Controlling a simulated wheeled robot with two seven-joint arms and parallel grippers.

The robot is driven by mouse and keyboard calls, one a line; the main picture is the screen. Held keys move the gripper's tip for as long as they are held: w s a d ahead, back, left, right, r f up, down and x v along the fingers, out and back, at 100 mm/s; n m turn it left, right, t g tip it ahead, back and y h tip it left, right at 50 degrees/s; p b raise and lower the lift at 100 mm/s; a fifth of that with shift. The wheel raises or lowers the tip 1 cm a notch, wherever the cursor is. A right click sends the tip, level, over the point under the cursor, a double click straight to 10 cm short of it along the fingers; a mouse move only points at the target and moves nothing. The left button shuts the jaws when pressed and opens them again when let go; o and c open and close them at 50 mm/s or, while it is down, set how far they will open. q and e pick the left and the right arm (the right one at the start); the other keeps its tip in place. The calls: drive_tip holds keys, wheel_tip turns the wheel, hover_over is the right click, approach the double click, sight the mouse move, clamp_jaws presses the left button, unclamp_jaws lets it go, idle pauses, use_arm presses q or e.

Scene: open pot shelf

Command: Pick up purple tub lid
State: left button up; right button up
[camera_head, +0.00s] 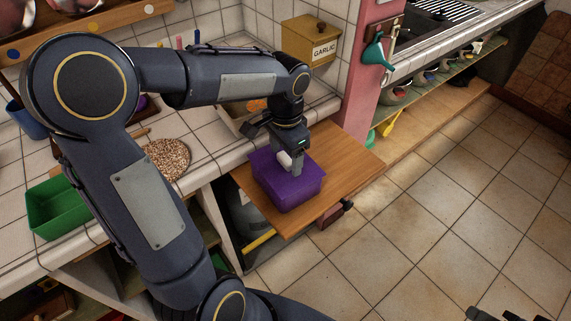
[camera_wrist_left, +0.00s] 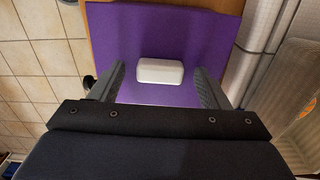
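The purple tub (camera_head: 285,187) stands on a wooden pull-out board. Its flat purple lid (camera_wrist_left: 205,40) fills the upper middle of the left wrist view, with a white block-shaped knob (camera_wrist_left: 160,70) on top. My left gripper (camera_head: 291,165) is over the lid, pointing down at the knob. In the left wrist view its two fingers (camera_wrist_left: 160,88) are spread wide, one on each side of the knob, with clear gaps to it. The gripper is open and holds nothing. A dark part at the bottom right edge of the head view may be my right gripper, but its fingers cannot be made out.
The wooden board (camera_head: 345,160) has bare space right of the tub. A tiled counter behind holds a green bin (camera_head: 58,208), a round speckled mat (camera_head: 167,158) and a tray (camera_head: 232,122). Open floor lies to the right.

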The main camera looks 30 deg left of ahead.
use_arm(q)
drive_tip(key=c, duration=1)
drive_tip(key=shift+r, duration=0.15)
